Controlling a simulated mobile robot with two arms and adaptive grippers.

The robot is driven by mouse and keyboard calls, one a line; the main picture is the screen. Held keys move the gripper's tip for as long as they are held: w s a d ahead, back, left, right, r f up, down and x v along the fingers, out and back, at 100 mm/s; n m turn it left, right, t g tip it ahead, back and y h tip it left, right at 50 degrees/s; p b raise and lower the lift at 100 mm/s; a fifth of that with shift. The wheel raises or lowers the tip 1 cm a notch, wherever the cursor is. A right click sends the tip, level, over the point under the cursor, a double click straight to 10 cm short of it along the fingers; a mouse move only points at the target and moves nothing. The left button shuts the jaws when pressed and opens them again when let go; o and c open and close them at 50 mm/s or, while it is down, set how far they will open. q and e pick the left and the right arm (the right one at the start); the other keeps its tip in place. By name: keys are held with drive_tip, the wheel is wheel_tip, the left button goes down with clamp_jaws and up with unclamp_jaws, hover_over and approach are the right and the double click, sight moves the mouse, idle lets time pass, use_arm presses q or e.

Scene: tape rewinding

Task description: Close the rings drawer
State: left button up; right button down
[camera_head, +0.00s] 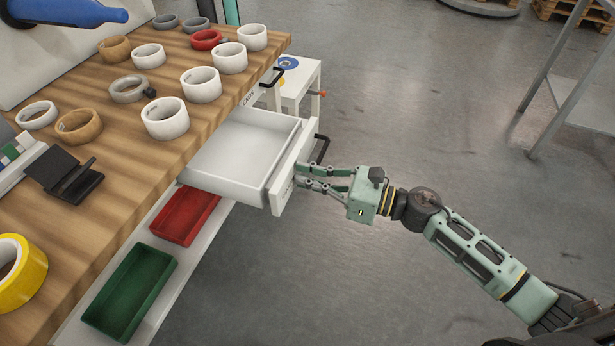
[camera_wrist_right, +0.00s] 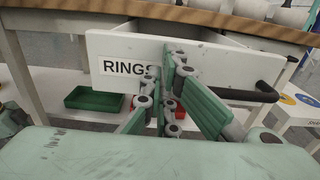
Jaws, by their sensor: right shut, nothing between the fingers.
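The rings drawer (camera_head: 245,150) is pulled out from the wooden workbench (camera_head: 95,215), and its inside looks empty. Its white front panel (camera_head: 293,170) carries a black handle (camera_head: 321,148). In the right wrist view the front panel (camera_wrist_right: 225,65) shows a "RINGS" label (camera_wrist_right: 127,68) and the handle (camera_wrist_right: 255,93) right of the fingers. My right gripper (camera_head: 300,176) is shut and empty, its fingertips at the outer face of the panel, beside the handle and not around it. In the right wrist view the fingertips (camera_wrist_right: 173,58) overlap the panel right of the label; contact is hard to tell. My left gripper is not in view.
Several tape rolls, white (camera_head: 165,118) and brown (camera_head: 79,126), and a yellow roll (camera_head: 20,272) stand on the bench. Red (camera_head: 186,215) and green (camera_head: 130,290) trays sit on the shelf below. A white stand (camera_head: 297,80) is behind the drawer.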

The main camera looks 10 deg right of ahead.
sight(217, 162)
idle(0.3)
